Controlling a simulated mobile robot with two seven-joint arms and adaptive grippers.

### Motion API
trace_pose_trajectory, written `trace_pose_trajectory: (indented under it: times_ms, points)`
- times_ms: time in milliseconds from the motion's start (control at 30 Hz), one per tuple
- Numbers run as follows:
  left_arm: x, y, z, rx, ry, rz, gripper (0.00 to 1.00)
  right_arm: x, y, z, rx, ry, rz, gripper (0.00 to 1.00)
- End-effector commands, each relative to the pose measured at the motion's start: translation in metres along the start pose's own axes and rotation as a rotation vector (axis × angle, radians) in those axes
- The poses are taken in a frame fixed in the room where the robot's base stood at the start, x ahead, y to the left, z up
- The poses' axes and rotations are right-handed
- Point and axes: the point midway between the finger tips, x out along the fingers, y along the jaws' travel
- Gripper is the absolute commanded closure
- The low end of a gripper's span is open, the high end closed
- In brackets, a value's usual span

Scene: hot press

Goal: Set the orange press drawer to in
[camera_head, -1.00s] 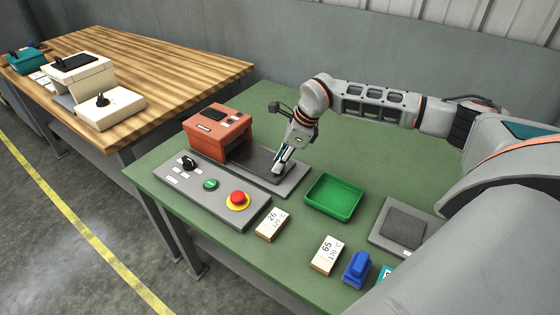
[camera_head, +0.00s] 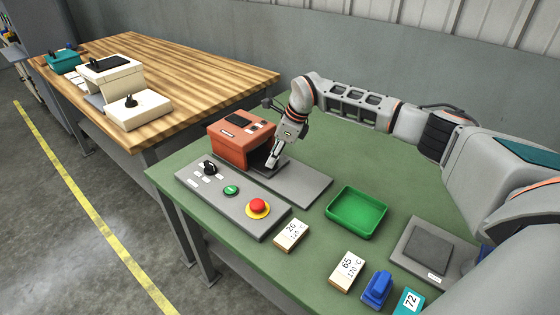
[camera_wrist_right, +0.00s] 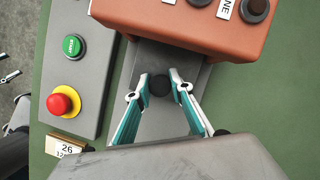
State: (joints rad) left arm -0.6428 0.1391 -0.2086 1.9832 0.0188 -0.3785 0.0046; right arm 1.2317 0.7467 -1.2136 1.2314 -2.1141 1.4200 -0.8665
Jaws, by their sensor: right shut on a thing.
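The orange press (camera_head: 241,133) stands on the green table and also shows at the top of the wrist view (camera_wrist_right: 185,28). Its dark drawer (camera_head: 259,154) sits mostly under the orange housing, with only a short part showing at the front opening. A dark round knob (camera_wrist_right: 160,85) shows just outside the housing in the wrist view. My right gripper (camera_head: 273,163) is at the drawer's front, its teal-and-white fingers (camera_wrist_right: 160,88) shut on the knob from both sides. The grey base plate (camera_head: 305,186) lies bare to the right of the gripper.
A grey control panel (camera_head: 217,190) with a green button (camera_head: 231,190) and red stop button (camera_head: 257,206) lies in front of the press. A green tray (camera_head: 357,229), labelled blocks (camera_head: 291,236) and a blue-handled object (camera_head: 377,289) are to the right. Green tabletop is free between them.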

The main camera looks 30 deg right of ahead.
Motion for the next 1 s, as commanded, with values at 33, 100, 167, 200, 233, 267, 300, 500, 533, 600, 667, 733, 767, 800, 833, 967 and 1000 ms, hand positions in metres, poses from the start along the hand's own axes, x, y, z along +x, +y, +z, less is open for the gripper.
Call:
trace_pose_trajectory:
  times_ms: [33, 100, 167, 200, 233, 267, 300, 500, 533, 600, 667, 733, 767, 800, 833, 967, 1000]
  points:
    - [0.0, 0.0, 0.0, 0.0, 0.001, 0.0, 0.51, -0.001, -0.002, 0.003, -0.004, -0.005, -0.007, 1.0]
    - [0.0, 0.0, -0.001, 0.0, 0.001, -0.001, 0.51, -0.001, -0.002, 0.003, -0.005, -0.006, -0.008, 1.0]
    - [0.0, -0.001, -0.001, 0.0, 0.001, -0.001, 0.51, -0.002, -0.002, 0.003, -0.005, -0.007, -0.009, 1.0]
    - [0.0, -0.001, -0.001, 0.0, 0.002, -0.001, 0.51, -0.002, -0.003, 0.004, -0.006, -0.008, -0.009, 1.0]
    - [0.0, -0.001, -0.001, 0.0, 0.002, -0.001, 0.51, -0.002, -0.003, 0.004, -0.006, -0.008, -0.01, 1.0]
    - [0.0, -0.001, -0.001, 0.0, 0.002, -0.001, 0.51, -0.002, -0.003, 0.004, -0.006, -0.008, -0.01, 0.74]
    - [0.0, -0.001, -0.001, 0.0, 0.002, -0.001, 0.51, -0.002, -0.003, 0.004, -0.007, -0.009, -0.01, 0.63]
    - [0.0, -0.001, 0.0, -0.001, 0.002, -0.001, 0.51, -0.001, -0.002, 0.003, -0.005, -0.007, -0.007, 0.62]
    - [0.0, -0.001, 0.0, -0.001, 0.002, -0.001, 0.51, -0.001, -0.002, 0.003, -0.005, -0.006, -0.007, 0.62]
    - [0.0, -0.001, 0.0, 0.0, 0.002, -0.002, 0.51, -0.001, -0.002, 0.002, -0.004, -0.006, -0.006, 0.62]
    - [0.001, -0.003, 0.0, 0.002, 0.002, -0.003, 0.51, -0.002, -0.002, 0.002, -0.004, -0.006, -0.006, 0.62]
    - [0.001, -0.002, 0.0, 0.002, 0.002, -0.002, 0.51, -0.006, -0.002, 0.002, -0.004, -0.006, -0.006, 0.62]
    - [0.001, -0.002, 0.0, 0.002, 0.002, -0.002, 0.51, -0.009, -0.002, 0.002, -0.004, -0.006, -0.007, 0.62]
    - [0.001, -0.002, 0.0, 0.002, 0.002, -0.002, 0.51, -0.013, -0.002, 0.002, -0.004, -0.006, -0.007, 0.62]
    - [0.001, -0.002, 0.0, 0.001, 0.002, -0.002, 0.51, -0.017, -0.002, 0.002, -0.005, -0.006, -0.008, 0.62]
    - [0.0, -0.001, 0.0, 0.001, 0.001, -0.001, 0.51, -0.042, -0.003, 0.003, -0.005, -0.007, -0.009, 0.62]
    - [0.0, -0.001, 0.0, 0.001, 0.001, -0.001, 0.51, -0.051, -0.003, 0.003, -0.006, -0.008, -0.01, 0.62]
